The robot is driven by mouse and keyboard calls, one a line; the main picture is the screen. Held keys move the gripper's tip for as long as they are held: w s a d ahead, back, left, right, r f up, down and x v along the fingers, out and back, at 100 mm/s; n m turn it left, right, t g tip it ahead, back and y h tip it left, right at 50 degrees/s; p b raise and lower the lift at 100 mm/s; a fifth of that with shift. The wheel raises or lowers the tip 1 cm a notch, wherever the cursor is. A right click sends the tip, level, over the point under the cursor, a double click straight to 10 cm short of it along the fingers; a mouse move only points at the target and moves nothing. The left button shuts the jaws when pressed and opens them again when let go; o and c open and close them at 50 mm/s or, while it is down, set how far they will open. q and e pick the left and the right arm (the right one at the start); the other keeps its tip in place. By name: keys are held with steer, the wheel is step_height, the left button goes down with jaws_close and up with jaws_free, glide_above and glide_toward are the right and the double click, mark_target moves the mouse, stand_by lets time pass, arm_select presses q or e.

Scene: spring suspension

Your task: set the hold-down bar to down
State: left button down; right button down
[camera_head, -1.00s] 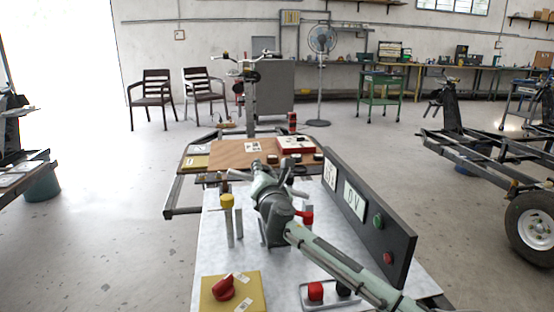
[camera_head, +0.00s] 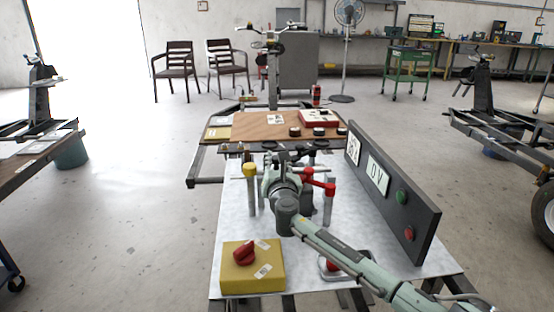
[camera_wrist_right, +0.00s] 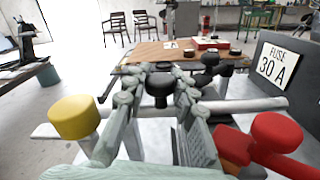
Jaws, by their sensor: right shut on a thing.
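My right gripper (camera_head: 287,160) reaches over the metal bench plate (camera_head: 232,225) in the head view. In the right wrist view its two fingers (camera_wrist_right: 161,70) close around a black knob (camera_wrist_right: 160,88) in front of the camera. Light horizontal bars pass behind and below the fingers there; I cannot tell which is the hold-down bar. A yellow-capped post (camera_head: 250,185) stands left of the gripper, and a red-capped lever (camera_head: 320,182) stands close on its right. What lies under the gripper is mostly hidden. My left gripper is not in view.
A yellow box with a red rotary knob (camera_head: 243,252) sits at the plate's front left. A dark panel (camera_head: 405,200) with signs and green and red buttons borders the right side. A brown board (camera_head: 255,128) with a red box (camera_head: 318,118) lies beyond the plate.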

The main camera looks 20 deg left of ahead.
steer(key=shift+a+r, duration=0.1)
steer(key=shift+a, duration=0.05)
steer(key=c, duration=1.2)
jaws_free()
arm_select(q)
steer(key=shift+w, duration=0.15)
arm_select(e)
steer(key=v, duration=1.2)
